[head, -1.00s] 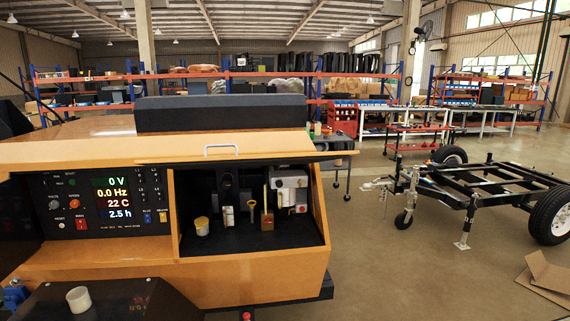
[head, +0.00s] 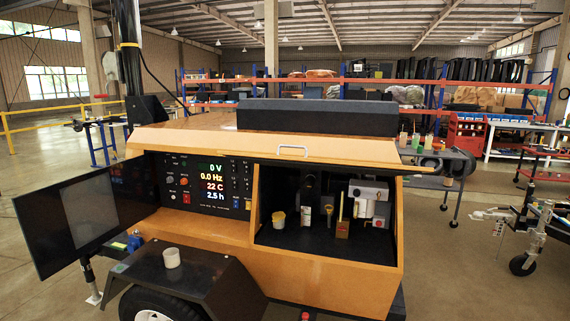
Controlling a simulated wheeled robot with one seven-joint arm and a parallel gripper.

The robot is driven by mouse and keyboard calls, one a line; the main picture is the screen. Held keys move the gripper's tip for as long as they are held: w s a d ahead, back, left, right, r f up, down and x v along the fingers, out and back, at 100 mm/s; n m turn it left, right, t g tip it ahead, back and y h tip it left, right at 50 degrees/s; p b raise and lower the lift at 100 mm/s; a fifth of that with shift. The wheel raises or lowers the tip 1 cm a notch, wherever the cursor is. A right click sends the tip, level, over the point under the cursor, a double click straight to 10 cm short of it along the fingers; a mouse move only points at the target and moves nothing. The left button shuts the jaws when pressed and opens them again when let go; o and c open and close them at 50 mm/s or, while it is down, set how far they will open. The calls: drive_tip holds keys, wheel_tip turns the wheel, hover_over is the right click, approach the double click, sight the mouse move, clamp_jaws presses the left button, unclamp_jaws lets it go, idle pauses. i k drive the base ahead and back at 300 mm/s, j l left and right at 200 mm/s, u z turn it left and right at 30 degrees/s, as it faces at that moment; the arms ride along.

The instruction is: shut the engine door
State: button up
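The light tower's orange body (head: 215,232) stands in the middle of the head view. The engine door (head: 225,140) appears to be the orange top-hinged panel with a pale bar handle (head: 293,150) near its front edge. It is raised and stands out like a roof over the open engine bay (head: 290,236). A yellow-capped part, a yellow stick-like part and a white and grey unit (head: 368,195) show inside the bay. My gripper is not in view.
A dark windowed panel (head: 85,215) stands swung out on the left, beside the lit control panel (head: 212,182). A white cup (head: 172,257) sits on the black fender (head: 185,280). A wheeled table (head: 450,165) stands at right. Open floor lies on both sides.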

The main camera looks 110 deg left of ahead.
sight(324, 162)
drive_tip(key=i+j+u, duration=0.25)
drive_tip(key=i+u, duration=0.15)
drive_tip(key=i+j+u, duration=0.1)
drive_tip(key=i+u, duration=0.35)
drive_tip(key=i+l+u, duration=0.1)
drive_tip(key=i+u, duration=0.3)
drive_tip(key=i, duration=0.15)
drive_tip(key=i+l+u, duration=0.25)
drive_tip(key=i+u, duration=0.2)
drive_tip(key=i+j+u, duration=0.2)
drive_tip(key=i+u, duration=0.6)
drive_tip(key=u, duration=0.2)
drive_tip(key=i+u, duration=0.45)
drive_tip(key=i+l+u, duration=0.3)
drive_tip(key=u, duration=0.2)
drive_tip(key=i+j+u, duration=0.1)
drive_tip(key=i+u, duration=0.15)
drive_tip(key=u, duration=0.2)
drive_tip(key=i+u, duration=0.25)
drive_tip(key=u, duration=0.25)
drive_tip(key=i+l+u, duration=0.15)
drive_tip(key=u, duration=0.3)
drive_tip(key=i, duration=0.1)
